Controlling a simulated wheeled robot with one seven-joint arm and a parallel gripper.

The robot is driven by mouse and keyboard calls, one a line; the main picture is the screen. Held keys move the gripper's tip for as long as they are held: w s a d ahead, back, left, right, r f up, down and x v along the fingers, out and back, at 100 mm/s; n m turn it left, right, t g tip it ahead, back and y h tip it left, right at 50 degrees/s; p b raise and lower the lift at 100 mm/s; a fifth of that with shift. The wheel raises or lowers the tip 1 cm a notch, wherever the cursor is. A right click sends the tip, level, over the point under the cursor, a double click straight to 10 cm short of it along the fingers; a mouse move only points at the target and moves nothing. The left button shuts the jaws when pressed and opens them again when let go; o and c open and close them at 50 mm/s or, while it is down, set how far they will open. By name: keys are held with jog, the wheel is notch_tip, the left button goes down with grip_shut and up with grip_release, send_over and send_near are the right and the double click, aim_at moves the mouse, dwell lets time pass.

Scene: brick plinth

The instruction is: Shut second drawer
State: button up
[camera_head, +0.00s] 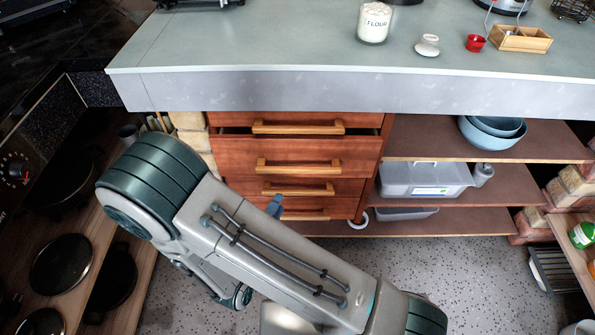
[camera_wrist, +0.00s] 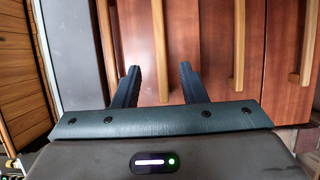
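The second drawer (camera_head: 300,151) from the top has a red-brown wooden front and a light wooden bar handle (camera_head: 305,166). It is pulled out a little, with a dark gap above its front. My gripper (camera_head: 275,206) is mostly hidden behind my arm in the head view, with a dark fingertip in front of the lower drawers. In the wrist view, my gripper (camera_wrist: 159,76) is open, its fingers apart and empty, pointing at the drawer fronts. A bar handle (camera_wrist: 160,45) runs vertically between the fingertips; contact cannot be told.
The top drawer handle (camera_head: 298,127) is above, and two lower handles are below. The grey countertop (camera_head: 300,60) overhangs the drawers. Open shelves (camera_head: 440,200) with a grey bin (camera_head: 425,181) and blue bowls (camera_head: 492,131) stand right. Speckled floor is clear in front.

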aim_at(297, 172)
jog(key=x, duration=1.3)
jog(key=shift+w+d+b, duration=0.15)
jog(key=shift+w+b, duration=0.1)
jog(key=shift+b, duration=0.1)
